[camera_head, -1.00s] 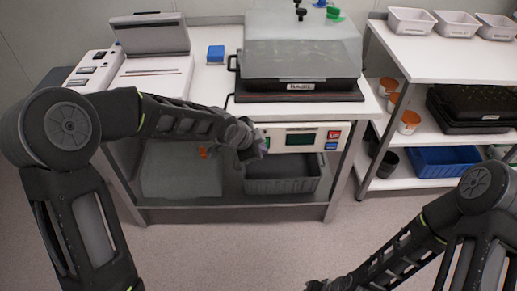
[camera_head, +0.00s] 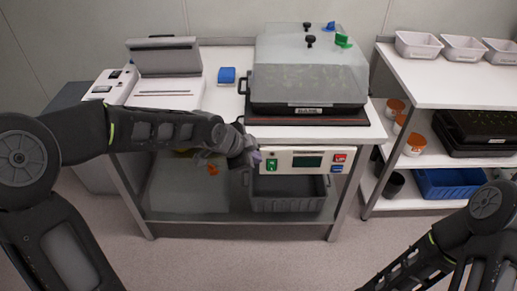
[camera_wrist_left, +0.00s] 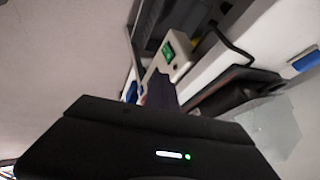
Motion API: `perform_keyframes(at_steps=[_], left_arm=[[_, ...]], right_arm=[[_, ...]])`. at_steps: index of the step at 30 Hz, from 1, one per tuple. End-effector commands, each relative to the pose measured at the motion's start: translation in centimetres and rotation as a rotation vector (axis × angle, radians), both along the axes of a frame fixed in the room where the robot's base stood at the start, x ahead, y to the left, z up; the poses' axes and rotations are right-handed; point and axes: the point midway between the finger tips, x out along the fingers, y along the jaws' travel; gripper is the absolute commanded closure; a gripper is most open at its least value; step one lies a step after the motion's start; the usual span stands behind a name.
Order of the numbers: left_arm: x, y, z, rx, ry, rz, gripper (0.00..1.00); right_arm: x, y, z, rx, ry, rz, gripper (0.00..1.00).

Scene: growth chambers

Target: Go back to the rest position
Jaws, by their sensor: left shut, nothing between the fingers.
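My left gripper (camera_head: 257,157) is shut and empty in front of the control panel (camera_head: 308,161) on the bench's front edge. Its tip is close to the green button (camera_head: 271,163) at the panel's left end. I cannot tell whether it touches the panel. In the left wrist view, the dark purplish fingers (camera_wrist_left: 161,91) are together, with the panel's green button (camera_wrist_left: 169,52) beyond them. My right arm (camera_head: 440,250) shows at the lower right, and its gripper is outside the picture.
A clear-lidded propagator (camera_head: 310,75) stands on the bench (camera_head: 215,105), beside a blue block (camera_head: 226,75) and a white device (camera_head: 165,92). A grey crate (camera_head: 288,203) sits beneath. A shelf unit (camera_head: 460,85) is on the right. Open floor (camera_head: 240,255) lies in front.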

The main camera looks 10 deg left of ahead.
Motion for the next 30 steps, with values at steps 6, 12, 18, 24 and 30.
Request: perform_keyframes(at_steps=[6, 12, 18, 24, 30], left_arm=[[0.0, 0.0, 0.0, -0.003, 0.002, 0.005, 1.0], [1.0, -0.5, 0.7, -0.118, -0.009, 0.137, 1.0], [-1.3, -2.4, -5.3, -0.493, 0.177, 0.556, 1.0], [-11.6, -5.9, -15.2, -0.676, 0.536, 1.005, 1.0], [-23.4, -7.6, -20.1, -0.558, 0.767, 1.174, 1.0]], right_arm=[[0.0, 0.0, 0.0, 0.0, 0.0, 0.0, 0.64], [0.0, 0.0, 0.0, 0.0, 0.0, -0.001, 0.64], [0.0, 0.0, 1.8, 0.0, 0.002, -0.002, 0.64], [0.0, 0.1, 6.0, 0.001, 0.001, -0.004, 0.64], [0.0, 0.1, 9.0, 0.001, 0.002, -0.003, 0.64]])
